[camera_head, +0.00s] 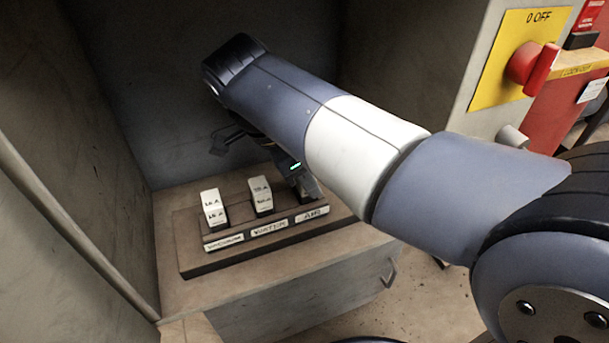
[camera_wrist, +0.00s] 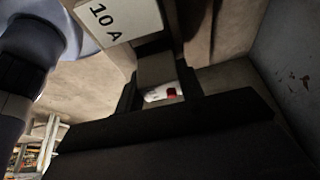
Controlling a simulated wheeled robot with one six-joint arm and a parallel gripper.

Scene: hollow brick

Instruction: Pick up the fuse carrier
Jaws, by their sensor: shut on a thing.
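A dark fuse block (camera_head: 240,246) with a row of labelled places sits on the ledge inside the enclosure. White fuse carriers stand in its left place (camera_head: 213,207) and middle place (camera_head: 260,194). My gripper (camera_head: 306,190) is at the right-hand place, shut on a fuse carrier that its fingers mostly hide. In the wrist view a small white and red piece (camera_wrist: 160,94) shows between the dark fingers. A white carrier marked 10 A (camera_wrist: 118,20) stands close beside them at the upper left. I cannot tell whether the held carrier is still seated in the block.
Enclosure walls rise behind and at the left (camera_head: 60,150). A red switch on a yellow plate marked 0 OFF (camera_head: 505,58) is at the upper right. A grey drawer-like front with a handle (camera_head: 390,274) lies below the ledge. My arm crosses from the right.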

